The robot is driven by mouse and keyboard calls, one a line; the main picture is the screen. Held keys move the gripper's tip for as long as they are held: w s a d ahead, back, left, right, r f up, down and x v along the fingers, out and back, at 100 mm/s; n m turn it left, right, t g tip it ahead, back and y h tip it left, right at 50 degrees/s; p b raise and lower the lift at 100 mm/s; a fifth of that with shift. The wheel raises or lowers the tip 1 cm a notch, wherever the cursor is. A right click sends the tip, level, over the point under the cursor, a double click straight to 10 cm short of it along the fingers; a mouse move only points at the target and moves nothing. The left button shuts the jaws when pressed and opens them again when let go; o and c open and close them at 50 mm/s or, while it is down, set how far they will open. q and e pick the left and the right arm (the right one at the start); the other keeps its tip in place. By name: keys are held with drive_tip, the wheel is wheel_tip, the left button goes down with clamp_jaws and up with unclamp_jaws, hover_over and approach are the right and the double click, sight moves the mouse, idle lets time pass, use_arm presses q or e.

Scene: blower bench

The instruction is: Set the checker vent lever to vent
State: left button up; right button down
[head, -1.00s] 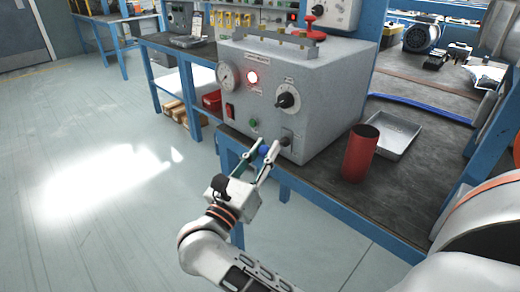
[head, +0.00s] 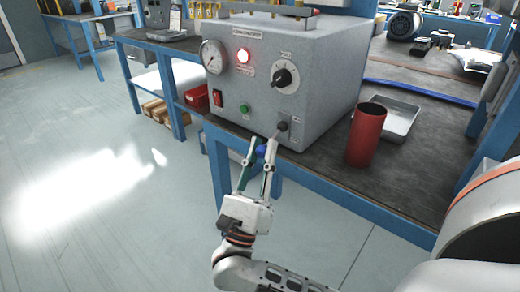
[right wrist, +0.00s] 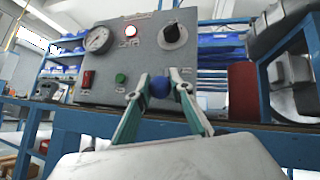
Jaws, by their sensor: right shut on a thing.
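The checker (head: 325,100) is a grey box on the bench. Its vent lever has a dark pivot (head: 283,126) low on the front panel and a blue knob (head: 262,150) sticking out toward me. My right gripper (head: 260,150) is shut on the blue knob, just in front of the panel's lower edge. In the right wrist view the blue knob (right wrist: 160,86) sits between the two fingertips (right wrist: 160,84). The fingers partly hide the lever's stem, and its labels are too small to read. My left gripper is not in view.
The panel carries a gauge (head: 212,57), a lit red lamp (head: 243,56), a black dial (head: 284,77), a red switch (head: 217,97) and a green button (head: 244,108). A red cylinder (head: 366,136) and a metal tray (head: 400,118) stand right of the checker. Open floor lies left.

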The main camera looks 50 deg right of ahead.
sight(263, 146)
drive_tip(key=c, duration=1.8)
unclamp_jaws()
drive_tip(key=shift+o, duration=0.2)
wheel_tip(263, 146, up, 10)
